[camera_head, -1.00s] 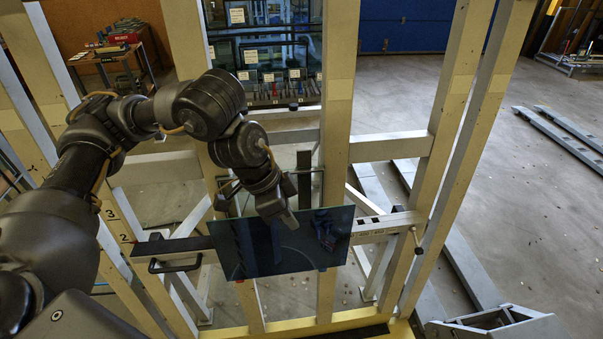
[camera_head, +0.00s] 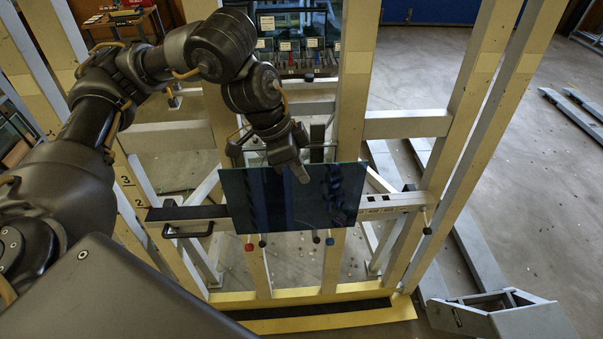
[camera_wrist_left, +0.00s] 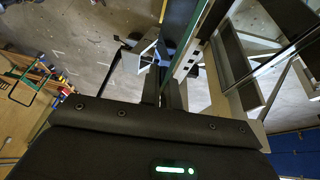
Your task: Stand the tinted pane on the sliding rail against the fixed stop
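The dark blue tinted pane (camera_head: 255,203) hangs almost level in front of the frame, covering the middle of a horizontal rail (camera_head: 395,200). My left gripper (camera_head: 301,172) is at the pane's top edge, with a finger in front of its face. In the left wrist view the pane (camera_wrist_left: 180,30) shows edge-on with a green edge, running between the two dark fingers (camera_wrist_left: 163,90), which are closed on it. Whether its bottom edge touches the rail cannot be told. I cannot tell for sure which part is the fixed stop. My right gripper is out of view.
A black handle (camera_head: 190,232) sits under the rail's left end. Red and dark knobs (camera_head: 248,247) show below the pane. Cream uprights (camera_head: 470,110) flank the work area. A yellow-edged base (camera_head: 330,322) lies below. A grey metal stand (camera_head: 510,312) is at lower right.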

